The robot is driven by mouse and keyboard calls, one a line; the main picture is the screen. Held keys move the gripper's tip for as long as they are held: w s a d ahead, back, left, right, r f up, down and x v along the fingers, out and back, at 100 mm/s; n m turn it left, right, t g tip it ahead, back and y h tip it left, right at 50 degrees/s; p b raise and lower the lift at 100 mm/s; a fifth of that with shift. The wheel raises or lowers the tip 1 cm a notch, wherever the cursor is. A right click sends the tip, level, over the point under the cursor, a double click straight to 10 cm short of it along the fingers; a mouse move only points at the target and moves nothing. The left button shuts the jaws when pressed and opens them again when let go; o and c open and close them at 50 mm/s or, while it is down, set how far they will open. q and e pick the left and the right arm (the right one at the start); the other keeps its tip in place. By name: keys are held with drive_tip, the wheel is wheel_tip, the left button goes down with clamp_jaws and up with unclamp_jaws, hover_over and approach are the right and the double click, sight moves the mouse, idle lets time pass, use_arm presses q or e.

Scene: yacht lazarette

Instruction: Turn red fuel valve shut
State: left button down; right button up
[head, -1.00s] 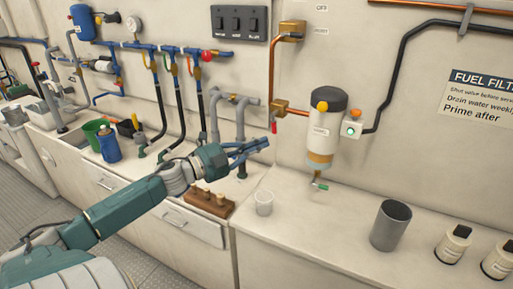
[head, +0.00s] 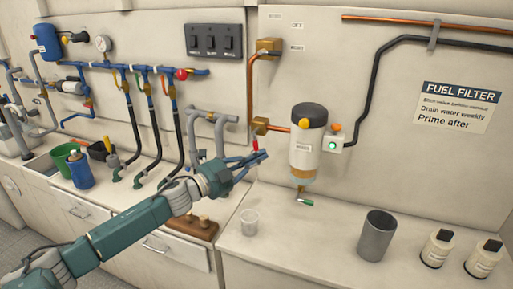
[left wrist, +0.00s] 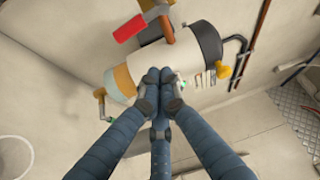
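The red valve lever (head: 255,145) hangs down below a brass valve block (head: 260,126) on the wall, left of the fuel filter (head: 304,150). My left gripper (head: 264,155) is in front of the wall, and its fingertips overlap the lever's lower end in the head view. In the left wrist view the red lever (left wrist: 129,28) shows ahead and left of the fingertips, apart from them in the picture. The left gripper's (left wrist: 160,75) fingertips are together with nothing seen between them. Whether they touch the lever cannot be told. My right gripper is out of view.
A clear cup (head: 249,222), a grey cylinder (head: 377,236) and white bottles (head: 438,248) stand on the counter (head: 310,262). A green-handled drain tap (head: 305,202) is under the filter. Blue pipework (head: 145,72) and black hoses fill the wall at left.

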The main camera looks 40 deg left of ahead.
sight(257, 149)
use_arm(q)
drive_tip(key=w+a+p, duration=0.2)
drive_tip(key=w, duration=0.1)
drive_tip(key=shift+w+a+p, duration=0.1)
drive_tip(key=shift+a+p, duration=0.2)
drive_tip(key=shift+a, duration=0.1)
drive_tip(key=shift+a+f+b, duration=0.2)
drive_tip(key=shift+a+b, duration=0.4)
drive_tip(key=shift+b, duration=0.15)
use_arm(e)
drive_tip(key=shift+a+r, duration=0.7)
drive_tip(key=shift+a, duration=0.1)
